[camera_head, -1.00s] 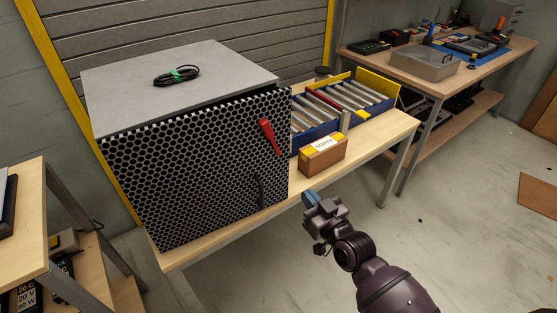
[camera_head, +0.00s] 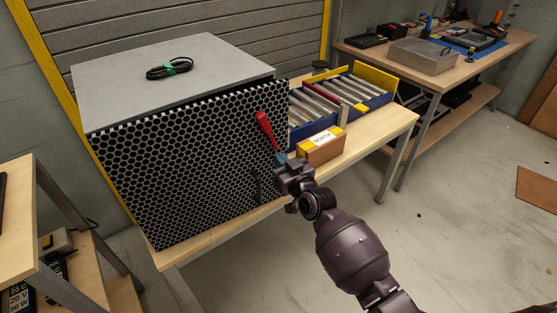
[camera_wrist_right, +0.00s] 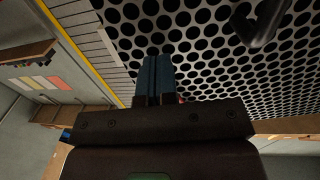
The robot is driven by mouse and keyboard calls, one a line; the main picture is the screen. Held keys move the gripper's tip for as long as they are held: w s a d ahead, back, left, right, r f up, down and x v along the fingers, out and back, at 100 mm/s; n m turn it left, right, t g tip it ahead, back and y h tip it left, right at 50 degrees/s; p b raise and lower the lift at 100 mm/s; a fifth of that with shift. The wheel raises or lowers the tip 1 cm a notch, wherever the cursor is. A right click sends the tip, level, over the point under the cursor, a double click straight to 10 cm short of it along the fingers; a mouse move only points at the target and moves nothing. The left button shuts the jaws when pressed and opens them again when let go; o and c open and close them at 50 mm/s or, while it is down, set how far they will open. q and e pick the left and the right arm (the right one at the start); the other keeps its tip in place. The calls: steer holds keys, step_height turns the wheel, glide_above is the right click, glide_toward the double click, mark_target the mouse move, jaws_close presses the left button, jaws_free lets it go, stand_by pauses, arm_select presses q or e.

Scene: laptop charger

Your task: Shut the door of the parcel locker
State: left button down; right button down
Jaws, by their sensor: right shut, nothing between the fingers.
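The parcel locker (camera_head: 215,60) is a grey box on a wooden bench. Its black perforated door (camera_head: 190,160) covers the front. A dark gap shows along the door's top, wider toward the right, so the door looks slightly ajar. A red handle (camera_head: 264,126) is near its right edge, with a black pull (camera_head: 258,184) lower down. My right gripper (camera_head: 281,159), with blue fingers, is shut and empty by the door's right edge, just below the red handle; I cannot tell whether it touches. In the wrist view the shut fingers (camera_wrist_right: 153,75) lie before the perforated door (camera_wrist_right: 200,50). My left gripper is not in view.
A coiled black cable (camera_head: 170,68) lies on the locker. A labelled cardboard box (camera_head: 320,149) and blue bins (camera_head: 310,120) of rolled items stand right of the door, close to my gripper. Another workbench (camera_head: 440,75) is at the back right.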

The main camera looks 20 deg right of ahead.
mark_target(271, 149)
steer(key=shift+w+a, duration=0.15)
steer(key=shift+w, duration=0.3)
steer(key=w+b, duration=0.1)
steer(key=w+n+y+b, duration=0.1)
steer(key=w, duration=0.1)
steer(key=w+a+y+b, duration=0.1)
steer(key=shift+w+f+g, duration=0.15)
steer(key=shift+f+g, duration=0.15)
steer(key=shift+w+r+n, duration=0.1)
steer(key=shift+r+n, duration=0.2)
steer(key=shift+r, duration=0.4)
